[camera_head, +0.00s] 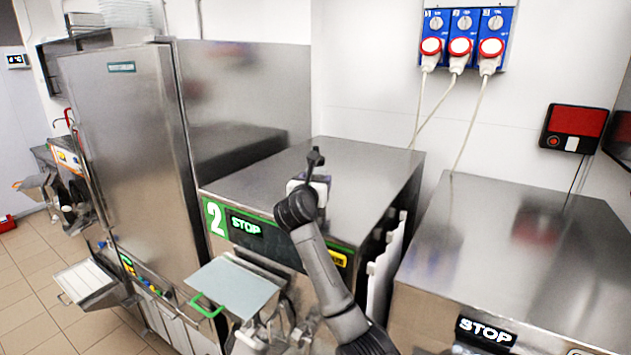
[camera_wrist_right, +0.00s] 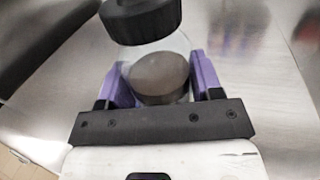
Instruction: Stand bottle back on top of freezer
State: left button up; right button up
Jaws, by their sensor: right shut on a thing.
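The bottle is clear with a black cap and a grey-brown lower part; the bottle (camera_wrist_right: 158,76) fills the middle of the right wrist view. In the head view its dark top (camera_head: 315,158) shows above my right gripper (camera_head: 316,183). The purple fingers of that gripper are shut on the bottle, one on each side. Freezer 2 (camera_head: 365,160) has a bare steel top, and the gripper with the bottle is over its front part. The gripper hides the bottle's lower part in the head view, so I cannot tell whether its base touches the top. My left gripper is not in view.
A tall steel cabinet (camera_head: 130,150) stands to the left of freezer 2. Another steel freezer (camera_head: 530,240) stands to the right across a narrow gap. Cables hang from blue wall sockets (camera_head: 463,38) behind. The rest of freezer 2's top is clear.

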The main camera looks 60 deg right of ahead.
jog(key=shift+f, duration=0.15)
jog(key=o, duration=0.9)
jog(key=shift+o, duration=0.2)
